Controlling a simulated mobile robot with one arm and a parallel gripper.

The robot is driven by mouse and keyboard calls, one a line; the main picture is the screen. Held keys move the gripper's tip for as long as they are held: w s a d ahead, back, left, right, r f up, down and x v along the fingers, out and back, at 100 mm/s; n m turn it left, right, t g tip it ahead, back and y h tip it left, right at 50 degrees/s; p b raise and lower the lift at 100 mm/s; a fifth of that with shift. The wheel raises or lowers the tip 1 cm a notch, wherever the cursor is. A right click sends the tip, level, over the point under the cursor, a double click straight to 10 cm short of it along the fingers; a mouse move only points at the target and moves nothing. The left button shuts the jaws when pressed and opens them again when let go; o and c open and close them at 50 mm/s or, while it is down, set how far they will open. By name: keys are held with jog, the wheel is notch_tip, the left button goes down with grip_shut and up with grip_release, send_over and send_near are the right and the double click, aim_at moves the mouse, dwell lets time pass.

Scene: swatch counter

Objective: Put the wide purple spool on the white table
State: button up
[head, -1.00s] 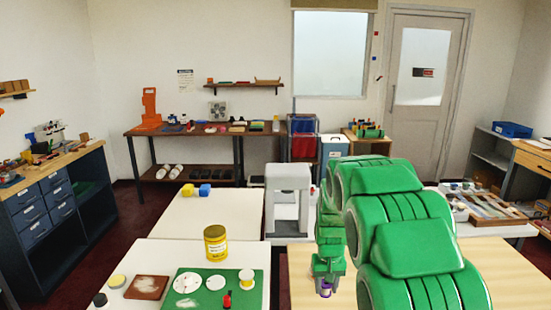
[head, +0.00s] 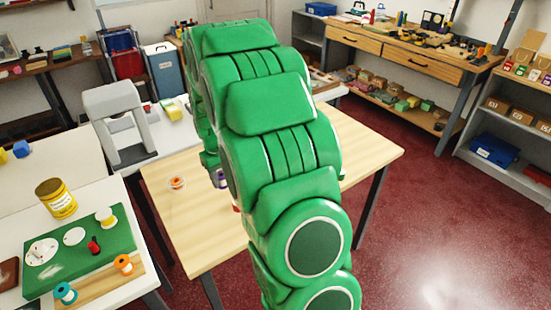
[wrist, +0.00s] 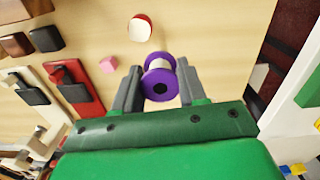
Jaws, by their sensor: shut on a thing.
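My gripper (wrist: 158,88) is shut on a purple spool (wrist: 160,68), with one finger on each side of its pale core. In the head view, a bit of the purple spool (head: 222,179) shows beside my green arm, which hides most of the gripper. The spool is over the light wood table (head: 190,235); its height above the top is hard to tell. White tables stand to the left in the head view: a front one (head: 75,292) bearing a green mat, and one behind it (head: 70,165).
The front white table holds a green mat (head: 120,235), a yellow tin (head: 56,199), an orange spool (head: 124,264) and a teal spool (head: 65,293). A grey machine (head: 120,120) stands behind.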

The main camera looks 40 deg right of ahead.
jog(key=s+d+r, duration=0.2)
jog(key=s+d, duration=0.3)
jog(key=d, duration=0.2)
jog(key=shift+n, duration=0.4)
jog(key=w+d+f, duration=0.1)
jog(key=w+f, duration=0.2)
jog(key=w, duration=0.1)
jog(key=w+d+f, duration=0.1)
jog(key=w+f, duration=0.2)
jog(key=w, duration=0.1)
jog(key=w+d+f, duration=0.2)
jog(key=w, duration=0.3)
jog(key=shift+f, duration=0.4)
jog(key=shift+w+f, duration=0.15)
jog(key=shift+f, duration=0.2)
jog(key=shift+w+f, duration=0.15)
jog(key=shift+f, duration=1.5)
jog(key=shift+f, duration=0.1)
jog(key=o, duration=1.1)
